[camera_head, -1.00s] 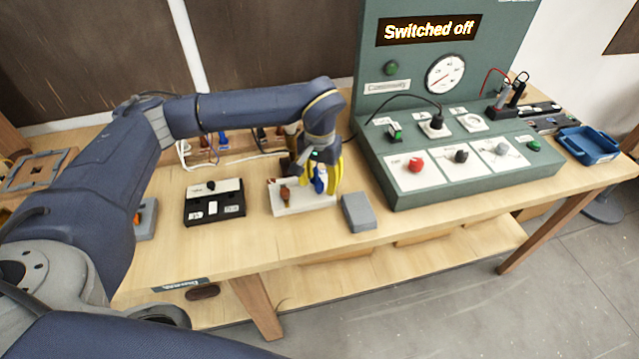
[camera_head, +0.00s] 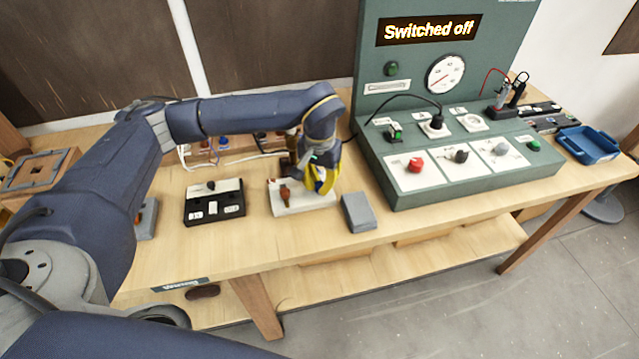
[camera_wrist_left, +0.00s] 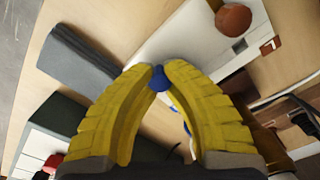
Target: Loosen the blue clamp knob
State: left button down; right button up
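The blue clamp knob (camera_wrist_left: 159,79) shows in the left wrist view between the two yellow fingertips of my left gripper (camera_wrist_left: 162,68). The fingertips are close together, touching it from both sides, so the gripper appears shut on it. In the head view my left gripper (camera_head: 322,188) points down over the white clamp base (camera_head: 300,208), and a bit of blue shows between its fingers. A brown-red knob (camera_wrist_left: 233,19) stands on the same base, apart from the gripper. My right gripper is not in view.
A grey block (camera_head: 358,212) lies just right of the base. A black terminal box (camera_head: 214,207) is to its left. The green control panel (camera_head: 462,181) with its red knob (camera_head: 416,165) stands to the right; its display reads "Switched off". The table front is clear.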

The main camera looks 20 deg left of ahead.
aim_at(319, 184)
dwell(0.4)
pick_arm(q)
jog(key=n, duration=0.6)
jog(key=shift+w+n, duration=0.1)
jog(key=shift+n, duration=0.2)
jog(key=n, duration=0.3)
jog(key=shift+a+n, duration=0.1)
jog(key=shift+n, duration=2)
jog(key=c, duration=1.2)
grip_release()
notch_tip(319, 184, up, 12)
